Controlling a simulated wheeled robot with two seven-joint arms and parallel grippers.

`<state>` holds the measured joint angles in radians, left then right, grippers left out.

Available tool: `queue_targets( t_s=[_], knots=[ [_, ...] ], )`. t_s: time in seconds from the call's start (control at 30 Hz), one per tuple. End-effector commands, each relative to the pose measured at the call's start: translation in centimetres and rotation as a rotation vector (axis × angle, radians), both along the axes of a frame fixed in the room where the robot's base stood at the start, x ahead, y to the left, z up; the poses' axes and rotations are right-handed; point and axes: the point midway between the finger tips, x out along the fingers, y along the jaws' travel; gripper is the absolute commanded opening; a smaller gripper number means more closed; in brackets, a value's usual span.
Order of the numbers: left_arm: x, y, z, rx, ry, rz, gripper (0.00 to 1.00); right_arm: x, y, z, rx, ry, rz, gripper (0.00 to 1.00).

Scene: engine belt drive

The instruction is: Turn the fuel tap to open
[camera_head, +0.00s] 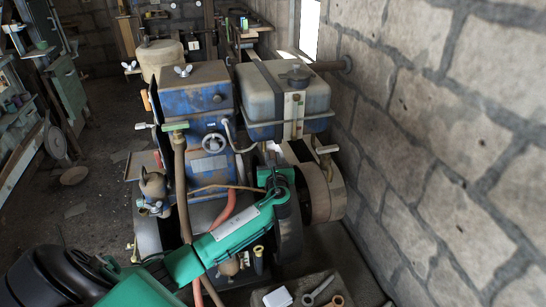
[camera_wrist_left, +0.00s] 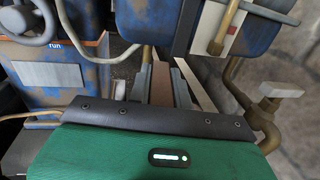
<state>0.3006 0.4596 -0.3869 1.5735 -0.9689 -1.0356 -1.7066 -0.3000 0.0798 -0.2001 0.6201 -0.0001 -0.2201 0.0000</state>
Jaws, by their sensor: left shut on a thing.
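The thin grey pipe (camera_wrist_left: 85,50) runs toward my fingertips below the blue fuel tank (camera_head: 265,101), where the tank's underside and my gripper hide the spot. My left gripper (camera_head: 277,178) reaches in under the front of the tank. My right gripper is not in view.
A pale-ended handle (camera_head: 327,150) on a bent pipe stands right of my gripper. The blue engine block (camera_head: 195,95) with a handwheel (camera_head: 214,143) is to the left. A tray (camera_head: 335,287) with spanners lies in front. A stone wall (camera_head: 430,130) closes the right side.

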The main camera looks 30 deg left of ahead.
Motion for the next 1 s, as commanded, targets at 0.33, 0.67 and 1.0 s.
queue_targets(
  t_s=[0.33,0.67,1.0],
  knots=[
    [-0.02,0.0,-0.11,-0.002,0.002,0.162,0.0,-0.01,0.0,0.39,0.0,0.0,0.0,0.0],
    [-0.05,0.05,-0.14,-0.001,0.002,0.198,0.0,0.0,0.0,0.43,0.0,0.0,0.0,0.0],
    [-0.06,0.06,-0.15,-0.001,0.002,0.198,0.32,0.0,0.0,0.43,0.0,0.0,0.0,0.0]
  ],
)
